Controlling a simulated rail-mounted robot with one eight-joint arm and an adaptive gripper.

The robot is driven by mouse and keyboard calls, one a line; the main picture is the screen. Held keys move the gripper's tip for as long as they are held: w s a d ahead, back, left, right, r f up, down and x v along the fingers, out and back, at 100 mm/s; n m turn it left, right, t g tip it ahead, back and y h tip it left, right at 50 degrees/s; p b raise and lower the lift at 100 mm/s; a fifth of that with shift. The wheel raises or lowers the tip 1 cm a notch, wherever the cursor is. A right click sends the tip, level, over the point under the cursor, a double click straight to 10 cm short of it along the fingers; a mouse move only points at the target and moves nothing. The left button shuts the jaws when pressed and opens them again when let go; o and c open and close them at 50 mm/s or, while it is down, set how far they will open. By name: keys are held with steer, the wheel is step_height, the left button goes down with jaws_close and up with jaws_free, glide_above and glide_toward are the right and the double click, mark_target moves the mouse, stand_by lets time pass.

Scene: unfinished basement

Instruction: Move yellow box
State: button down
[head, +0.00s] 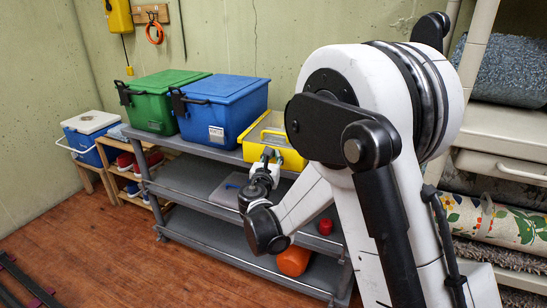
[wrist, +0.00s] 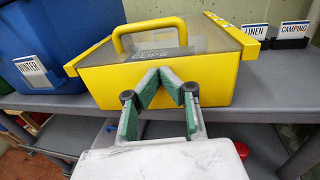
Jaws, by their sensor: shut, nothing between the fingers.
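The yellow box (head: 290,157) sits upright on the top deck of the grey shelf unit, to the right of the blue bin. In the wrist view the yellow box (wrist: 215,82) fills the upper middle. It has a yellow carry handle (wrist: 150,28) and a clear lid with dark lettering. My gripper (wrist: 160,82) is in front of the box's near wall, with its green-padded fingertips pointing at it. It is shut and holds nothing. I cannot tell whether the tips touch the wall. In the head view my gripper (head: 267,155) is at the box's front, partly covering it.
A blue bin (wrist: 35,55) labelled WINTER stands close on the box's left, with a green bin (head: 160,103) beyond it. LINEN (wrist: 255,35) and CAMPING (wrist: 293,30) label holders stand behind right. Bare deck (head: 205,148) lies before the bins.

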steer(key=w, duration=0.3)
steer(key=shift+w+d, duration=0.1)
steer(key=shift+d, duration=0.2)
steer(key=s+a+p, duration=0.1)
steer(key=s+a, duration=0.2)
steer(key=s, duration=1)
steer(key=s+d+r+m+g, duration=0.2)
steer(key=s+d+m, duration=0.2)
steer(key=d+m, duration=0.25)
steer(key=s+d+r+m+g+h, duration=0.1)
steer(key=s+d+r+m+g, duration=0.15)
steer(key=d+m, duration=0.4)
steer(key=s+d+r+m+g, duration=0.2)
steer(key=s+d+m, duration=0.2)
steer(key=d, duration=0.4)
steer(key=s+d+f+m+g+y, duration=0.1)
steer(key=s+d+m+g+y, duration=0.1)
steer(key=s+m, duration=0.8)
steer(key=s+d+f+m+g+y, duration=0.1)
steer(key=s+d+m+g+y, duration=0.15)
steer(key=s+m, duration=0.75)
step_height(320, 180, up, 12)
steer(key=s+n+p, duration=0.2)
steer(key=n+p, duration=0.1)
steer(key=p, duration=0.9)
steer(key=shift+s, duration=0.25)
